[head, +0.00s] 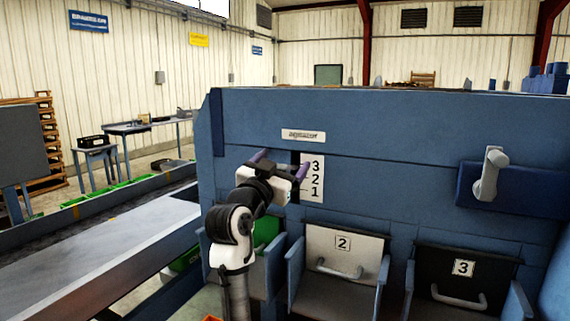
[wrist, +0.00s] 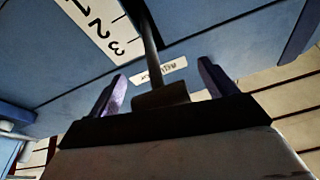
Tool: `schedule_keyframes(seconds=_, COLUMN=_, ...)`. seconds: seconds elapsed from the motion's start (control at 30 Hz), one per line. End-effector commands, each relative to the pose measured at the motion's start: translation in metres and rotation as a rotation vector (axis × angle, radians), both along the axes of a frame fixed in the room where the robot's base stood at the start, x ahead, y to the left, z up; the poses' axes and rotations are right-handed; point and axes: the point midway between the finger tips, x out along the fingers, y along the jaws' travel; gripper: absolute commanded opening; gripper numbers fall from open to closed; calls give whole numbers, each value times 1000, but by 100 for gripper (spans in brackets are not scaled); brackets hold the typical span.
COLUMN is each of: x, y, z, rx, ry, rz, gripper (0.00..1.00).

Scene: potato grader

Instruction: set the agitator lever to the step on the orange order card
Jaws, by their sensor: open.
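The agitator lever (wrist: 152,40) shows in the wrist view as a dark rod with a thick cylindrical grip at its near end. My gripper (wrist: 162,72) is open, with one purple finger on each side of the grip and gaps between. In the head view my gripper (head: 281,163) is at the blue panel, left of the white step plate (head: 312,178) marked 3, 2, 1 from top to bottom, and hides the lever. The plate also shows in the wrist view (wrist: 98,25). I cannot tell the lever's step. No order card is readable.
A small label (head: 303,135) is above the plate. A grey crank handle (head: 489,174) sticks out at the right. Below are a white chute flap (head: 343,245) marked 2 and a black flap (head: 464,280) marked 3. A conveyor (head: 120,250) runs at the left. A small orange edge (head: 212,318) shows at the bottom.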

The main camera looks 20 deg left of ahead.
Motion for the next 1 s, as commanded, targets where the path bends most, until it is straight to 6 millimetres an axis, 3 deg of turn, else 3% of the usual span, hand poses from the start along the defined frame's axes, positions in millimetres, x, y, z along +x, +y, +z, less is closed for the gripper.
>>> schedule_keyframes(seconds=0.3, x=-71, y=4, z=-24, rx=1, ry=-2, rz=4, gripper=84)
schedule_keyframes(seconds=0.5, x=-103, y=5, z=-31, rx=-1, ry=0, rz=2, gripper=84)
schedule_keyframes(seconds=0.7, x=-115, y=4, z=-33, rx=0, ry=1, rz=0, gripper=84)
schedule_keyframes(seconds=1.0, x=-115, y=4, z=-32, rx=-1, ry=2, rz=-1, gripper=86)
